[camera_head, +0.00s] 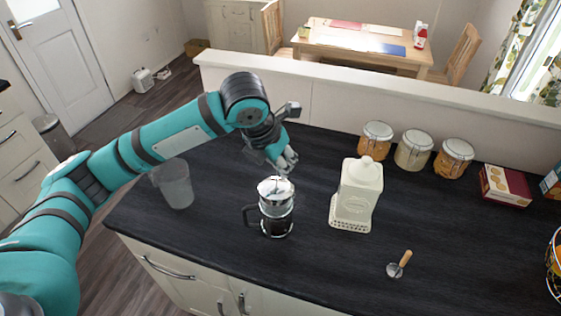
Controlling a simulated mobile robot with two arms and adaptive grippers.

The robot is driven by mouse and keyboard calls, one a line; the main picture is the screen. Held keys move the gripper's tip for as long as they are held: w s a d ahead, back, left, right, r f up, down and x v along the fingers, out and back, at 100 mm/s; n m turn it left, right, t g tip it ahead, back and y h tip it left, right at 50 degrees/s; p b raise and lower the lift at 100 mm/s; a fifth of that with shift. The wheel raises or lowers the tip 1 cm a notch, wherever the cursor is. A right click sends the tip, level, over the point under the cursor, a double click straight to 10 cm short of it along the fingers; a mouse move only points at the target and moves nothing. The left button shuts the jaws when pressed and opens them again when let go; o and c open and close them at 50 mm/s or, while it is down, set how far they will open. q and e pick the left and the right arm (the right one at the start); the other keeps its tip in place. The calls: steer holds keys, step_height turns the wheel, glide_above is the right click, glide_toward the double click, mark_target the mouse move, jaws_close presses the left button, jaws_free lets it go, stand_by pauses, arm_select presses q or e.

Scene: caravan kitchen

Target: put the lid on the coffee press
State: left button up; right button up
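The coffee press (277,226) stands upright on the dark worktop, with a glass body, metal frame and dark handle on its left. Its shiny metal lid (273,188) shows at the top of the press; I cannot tell whether it is fully seated. My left gripper (287,165) is just above and slightly right of the lid, pointing down. Its fingers are small and partly overlap in this view, so I cannot tell whether they are open, shut or touching the lid's knob. My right gripper is not in view.
A cream canister (356,196) stands close to the right of the press. A clear jug (175,185) is to the left. A wooden-handled scoop (399,264) lies front right. Several jars (414,150) and a red box (505,186) line the back. The worktop before the press is clear.

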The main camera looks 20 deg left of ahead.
mark_target(267, 194)
arm_select(q)
steer(key=shift+o, duration=1)
steer(key=shift+r, duration=0.25)
steer(key=v, duration=1.1)
steer(key=shift+s+r, duration=0.2)
steer(key=shift+r, duration=0.05)
steer(key=shift+a, duration=0.1)
